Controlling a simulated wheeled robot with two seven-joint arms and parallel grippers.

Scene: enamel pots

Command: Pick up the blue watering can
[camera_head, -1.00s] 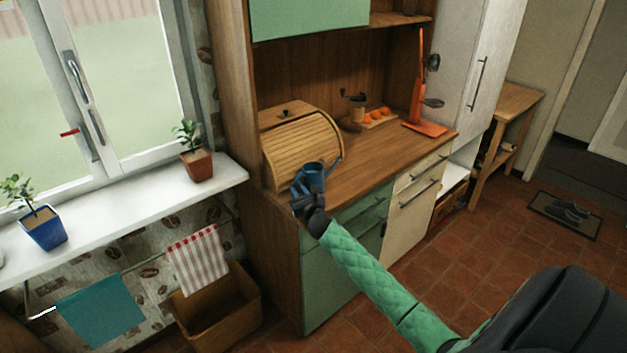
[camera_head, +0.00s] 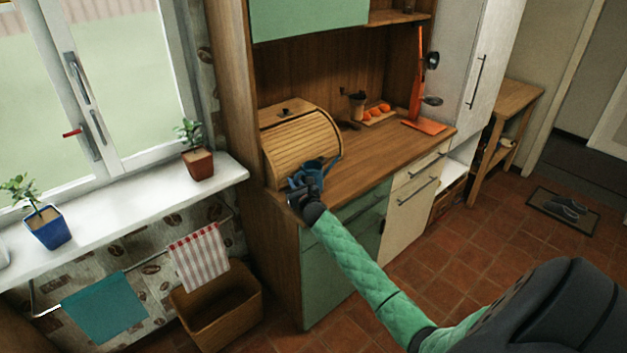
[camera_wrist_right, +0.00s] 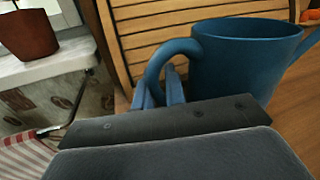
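The blue watering can (camera_head: 315,170) stands upright on the wooden counter, in front of the roll-top bread box. In the right wrist view the can (camera_wrist_right: 245,60) fills the upper right, with its looped handle to the left and its spout to the right. My right gripper (camera_head: 303,182) is at the can's near left side. In the wrist view its bluish fingertips (camera_wrist_right: 160,92) are at the lower part of the handle, with a narrow gap between them. Whether they press on the handle is unclear. My left gripper is not in view.
The bread box (camera_head: 300,145) stands close behind the can. A small grinder-like object (camera_head: 356,104), oranges (camera_head: 378,109) and an orange stand (camera_head: 420,115) are farther right. The counter (camera_head: 375,160) between is clear. A windowsill with potted plants lies left.

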